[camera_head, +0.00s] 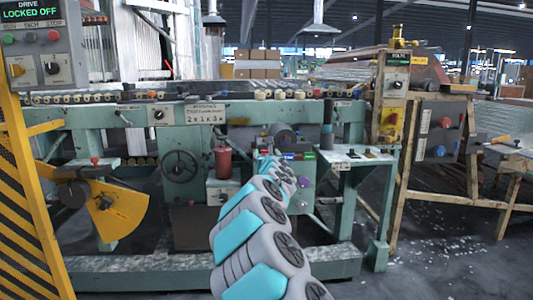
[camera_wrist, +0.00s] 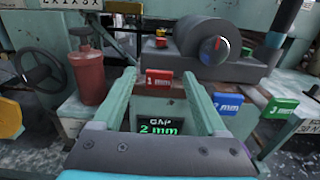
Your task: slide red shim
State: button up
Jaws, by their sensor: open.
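In the wrist view the red shim (camera_wrist: 159,80), marked 1 mm, sits at the front of the machine, below the grey roller. My gripper (camera_wrist: 158,84) is open, with one pale green finger on each side of the red shim in the picture. I cannot tell whether either finger touches it. To its right are a blue shim (camera_wrist: 226,103) marked 2 mm and a green shim (camera_wrist: 280,108) marked 3 mm. In the head view my arm reaches to the shims and hides much of the red one; the blue shim (camera_head: 290,156) and green shim (camera_head: 309,155) show.
A display (camera_wrist: 160,127) reading GAP 2 mm shows between my fingers. A grey roller (camera_wrist: 203,40) with a dial stands just behind the shims. A red cylinder (camera_wrist: 87,75) and a handwheel (camera_wrist: 38,72) are on the left. A small side table (camera_head: 352,157) is on the right.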

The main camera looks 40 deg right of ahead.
jog(key=shift+x, duration=0.85)
grip_shut()
dwell(1.0)
